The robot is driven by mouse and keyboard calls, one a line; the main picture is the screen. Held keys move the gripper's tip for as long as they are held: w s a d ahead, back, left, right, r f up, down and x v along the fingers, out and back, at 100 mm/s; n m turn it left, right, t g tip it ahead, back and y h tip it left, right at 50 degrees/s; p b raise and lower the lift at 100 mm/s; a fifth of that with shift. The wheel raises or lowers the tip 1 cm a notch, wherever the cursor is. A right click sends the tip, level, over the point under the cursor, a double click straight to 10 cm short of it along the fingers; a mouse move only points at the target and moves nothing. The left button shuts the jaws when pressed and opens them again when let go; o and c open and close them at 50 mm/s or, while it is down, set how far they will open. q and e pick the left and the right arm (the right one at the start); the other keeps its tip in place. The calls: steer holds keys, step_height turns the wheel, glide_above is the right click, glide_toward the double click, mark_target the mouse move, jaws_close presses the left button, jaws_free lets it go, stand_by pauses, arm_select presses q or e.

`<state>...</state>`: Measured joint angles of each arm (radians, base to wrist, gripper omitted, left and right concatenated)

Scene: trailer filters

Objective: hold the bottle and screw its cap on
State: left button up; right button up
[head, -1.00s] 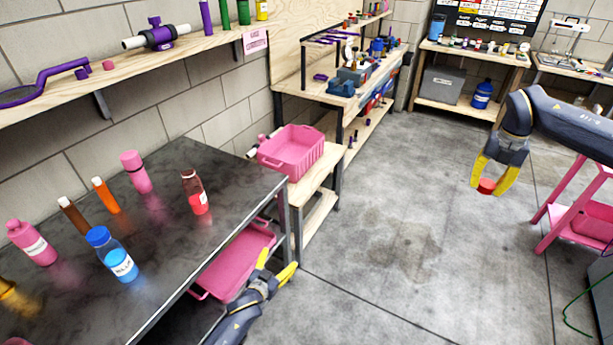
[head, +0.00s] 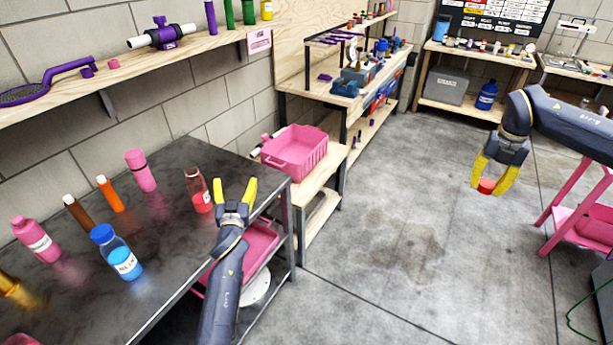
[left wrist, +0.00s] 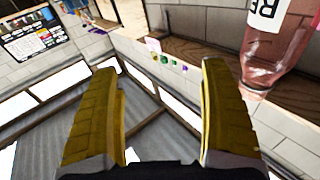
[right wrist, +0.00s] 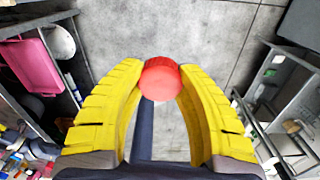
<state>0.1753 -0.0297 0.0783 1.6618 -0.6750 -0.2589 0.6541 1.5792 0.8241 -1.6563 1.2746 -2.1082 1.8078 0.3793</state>
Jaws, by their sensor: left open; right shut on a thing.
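A clear bottle with red liquid and no cap (head: 198,190) stands upright near the right edge of the dark table. It also shows in the left wrist view at the upper right (left wrist: 275,45), to the right of the fingers. My left gripper (head: 236,190) is open and empty, just right of the bottle and apart from it. My right gripper (head: 489,185) is shut on a red cap (right wrist: 160,80), held in the air over the floor, far right of the table.
On the dark table (head: 165,265) stand a blue-capped bottle (head: 116,252), a pink bottle (head: 140,170), an orange tube (head: 110,194), a brown tube (head: 78,215) and another pink bottle (head: 36,240). A pink bin (head: 295,152) sits behind. Open floor lies between the arms.

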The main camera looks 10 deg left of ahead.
mark_target(198, 190)
arm_select(q)
steer(key=s+a+n+g+y, duration=0.1)
steer(key=a, duration=0.2)
steer(key=s+a+n+g+y, duration=0.1)
steer(key=a+n+y, duration=0.1)
steer(key=a, duration=0.1)
steer(key=s+a+n+g+y, duration=0.1)
steer(key=s+a+y, duration=0.1)
steer(key=a, duration=0.2)
steer(key=shift+a+f+n, duration=0.1)
steer(key=shift+f+n, duration=0.15)
steer(key=shift+n, duration=0.05)
steer(key=shift+s+a+f+g+y, duration=0.2)
steer(key=shift+s+a+g+y, duration=0.05)
steer(key=shift+a+g+y, duration=0.1)
steer(key=shift+x, duration=2.5)
steer(key=shift+d, duration=0.1)
steer(key=c, duration=1.4)
